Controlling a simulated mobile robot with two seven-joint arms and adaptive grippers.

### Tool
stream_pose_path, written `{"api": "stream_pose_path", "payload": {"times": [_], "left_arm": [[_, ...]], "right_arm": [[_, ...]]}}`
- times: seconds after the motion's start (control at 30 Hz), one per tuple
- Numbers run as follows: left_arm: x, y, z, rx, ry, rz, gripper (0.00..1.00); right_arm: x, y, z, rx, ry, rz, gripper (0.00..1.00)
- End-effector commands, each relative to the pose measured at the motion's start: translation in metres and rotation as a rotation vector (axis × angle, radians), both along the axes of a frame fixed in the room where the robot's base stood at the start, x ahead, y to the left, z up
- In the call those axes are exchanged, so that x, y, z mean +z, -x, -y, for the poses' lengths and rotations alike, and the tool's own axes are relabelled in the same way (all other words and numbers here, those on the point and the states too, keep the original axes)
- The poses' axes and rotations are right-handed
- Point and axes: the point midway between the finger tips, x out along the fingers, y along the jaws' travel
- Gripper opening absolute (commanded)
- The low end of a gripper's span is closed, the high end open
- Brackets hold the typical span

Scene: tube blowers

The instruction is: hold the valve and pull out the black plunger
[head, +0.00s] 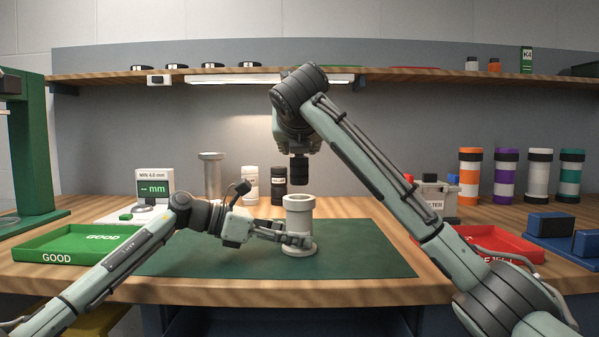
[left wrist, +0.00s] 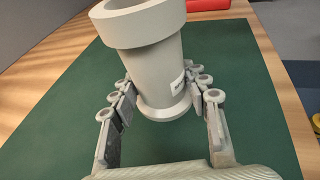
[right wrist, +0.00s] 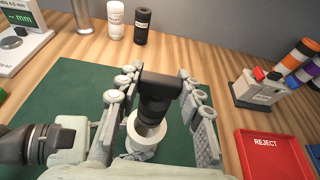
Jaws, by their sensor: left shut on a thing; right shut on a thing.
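The light grey valve (head: 299,213) stands upright on the green mat, with a wide rim and flanged base. My left gripper (head: 292,239) is shut on its lower body; the left wrist view shows the valve (left wrist: 150,70) between the fingers. My right gripper (head: 298,150) points down above the valve and is shut on the black plunger (head: 299,171). In the head view a small gap shows between the plunger's lower end and the valve's rim. In the right wrist view the plunger (right wrist: 155,98) partly covers the valve's open mouth (right wrist: 146,135).
A green GOOD tray (head: 60,244) is at the left and a red REJECT tray (head: 510,243) at the right. A tester box (head: 436,203), gauge display (head: 154,187) and several tubes stand behind. The green mat (head: 365,255) is clear around the valve.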

Motion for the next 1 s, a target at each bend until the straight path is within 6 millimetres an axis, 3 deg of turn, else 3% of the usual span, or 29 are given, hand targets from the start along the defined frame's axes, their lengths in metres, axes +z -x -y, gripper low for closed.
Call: {"api": "stream_pose_path", "payload": {"times": [0.17, 0.43, 0.47, 0.63, 1.0], "left_arm": [[-0.001, 0.0, 0.0, -0.001, -0.002, -0.001, 0.09], [-0.001, 0.0, 0.0, -0.001, -0.002, -0.001, 0.09], [-0.001, 0.0, 0.0, -0.001, -0.002, -0.001, 0.48], [-0.001, 0.0, 0.0, 0.0, -0.001, 0.0, 0.69], [0.001, 0.001, -0.004, 0.001, 0.0, 0.0, 0.7]], "right_arm": [[0.016, 0.0, 0.0, 0.0, -0.001, 0.0, 0.02], [0.018, 0.0, 0.0, 0.0, 0.0, -0.001, 0.02], [0.018, 0.0, 0.0, 0.0, 0.0, -0.001, 0.02], [0.018, 0.0, 0.0, 0.0, 0.0, -0.001, 0.02], [0.017, 0.0, 0.0, 0.0, 0.0, -0.001, 0.02]]}}
